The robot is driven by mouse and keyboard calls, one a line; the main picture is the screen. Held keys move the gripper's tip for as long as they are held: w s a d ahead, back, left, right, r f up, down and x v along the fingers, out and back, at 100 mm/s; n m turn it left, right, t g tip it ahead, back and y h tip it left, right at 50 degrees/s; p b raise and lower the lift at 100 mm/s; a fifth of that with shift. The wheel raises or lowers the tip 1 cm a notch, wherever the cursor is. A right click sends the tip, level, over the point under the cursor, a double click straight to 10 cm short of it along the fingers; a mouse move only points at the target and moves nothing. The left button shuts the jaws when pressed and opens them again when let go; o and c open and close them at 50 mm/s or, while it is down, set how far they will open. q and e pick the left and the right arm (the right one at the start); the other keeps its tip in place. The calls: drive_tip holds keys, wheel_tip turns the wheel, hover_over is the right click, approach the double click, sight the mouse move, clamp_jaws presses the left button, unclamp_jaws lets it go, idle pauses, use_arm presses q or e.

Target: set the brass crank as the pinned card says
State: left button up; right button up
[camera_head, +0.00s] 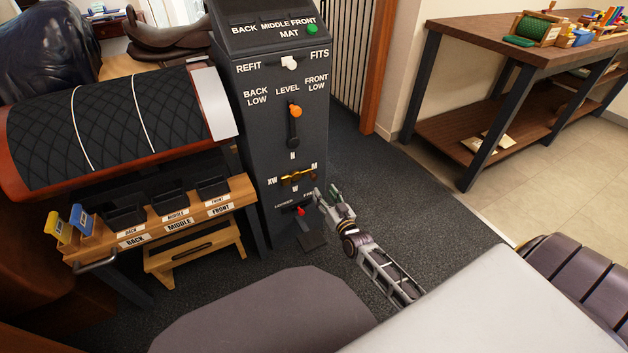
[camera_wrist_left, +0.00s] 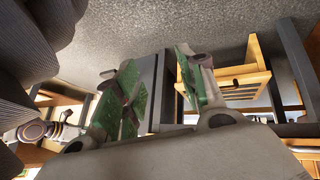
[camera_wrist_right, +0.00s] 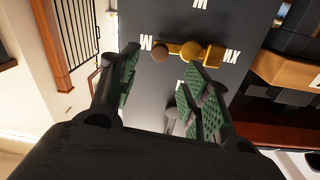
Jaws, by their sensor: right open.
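The brass crank (camera_head: 298,178) sits on the front of a dark post, on a dial marked N, M, W and XW. It lies nearly level, between XW on the left and M on the right. I cannot make out a pinned card.
Below the dial is a red lever (camera_head: 301,211) by LOCKED and FREE labels. Higher up are an orange LEVEL knob (camera_head: 296,111), a white knob (camera_head: 289,63) and a green button (camera_head: 312,29). A wooden rack with labelled bins (camera_head: 168,224) stands left. Floor right of the post is clear.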

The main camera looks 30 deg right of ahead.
sight(315, 179)
drive_tip(key=shift+w+d+b, duration=0.15)
drive_tip(key=shift+w+b, duration=0.85)
drive_tip(key=shift+w, duration=1.7)
drive_tip(key=shift+w+d+b, duration=0.1)
drive_tip(key=shift+w+b, duration=0.5)
drive_tip(key=shift+w, duration=0.75)
drive_tip(key=shift+w+b, duration=0.35)
drive_tip(key=shift+w, duration=0.6)
use_arm(q)
drive_tip(key=shift+t+h, duration=0.4)
drive_tip(key=f, duration=0.4)
drive_tip(key=shift+w+d+f, duration=0.2)
drive_tip(key=shift+d+f, duration=0.2)
drive_tip(key=shift+s, duration=0.1)
